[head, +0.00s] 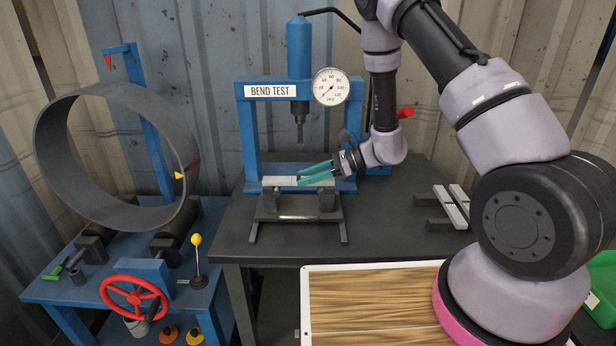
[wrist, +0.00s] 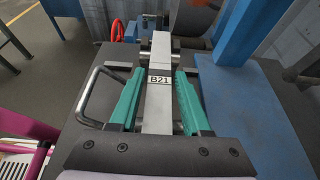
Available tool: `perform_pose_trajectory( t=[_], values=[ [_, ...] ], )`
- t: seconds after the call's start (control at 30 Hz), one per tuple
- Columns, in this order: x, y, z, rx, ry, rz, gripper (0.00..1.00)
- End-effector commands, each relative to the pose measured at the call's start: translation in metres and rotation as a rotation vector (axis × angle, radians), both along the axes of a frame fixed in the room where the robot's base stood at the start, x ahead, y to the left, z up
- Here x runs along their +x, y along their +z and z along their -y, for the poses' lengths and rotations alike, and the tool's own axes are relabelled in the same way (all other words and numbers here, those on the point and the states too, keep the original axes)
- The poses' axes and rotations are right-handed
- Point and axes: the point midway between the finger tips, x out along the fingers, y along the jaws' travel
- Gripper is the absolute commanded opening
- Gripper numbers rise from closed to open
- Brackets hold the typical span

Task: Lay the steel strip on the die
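A flat steel strip (head: 279,182) lies level across the two supports of the die (head: 298,207), below the press ram (head: 299,118). In the wrist view the strip (wrist: 159,108) has a label reading B21 and runs lengthwise between my fingers. My gripper (head: 316,173) comes in from the right at the strip's right part. Its two teal fingers (wrist: 158,88) stand on either side of the strip, with narrow gaps showing on both sides, so it looks open. The strip's near end is hidden by the gripper body in the wrist view.
The blue press frame (head: 251,140) with a dial gauge (head: 331,87) rises around the die. More strips (head: 452,206) lie on a rack at the right of the dark table (head: 390,225). A blue bench with a large ring (head: 62,170) and red handwheel (head: 134,292) stands left.

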Motion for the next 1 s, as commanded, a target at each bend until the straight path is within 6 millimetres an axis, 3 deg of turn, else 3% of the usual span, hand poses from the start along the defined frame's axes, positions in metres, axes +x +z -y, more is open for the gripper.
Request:
perform_pose_trajectory(
  t=[0.57, 1.0],
  values=[
    [-0.001, 0.002, 0.000, -0.002, 0.001, 0.000, 0.72],
    [0.000, 0.055, 0.000, 0.000, 0.000, 0.002, 0.72]
  ],
)
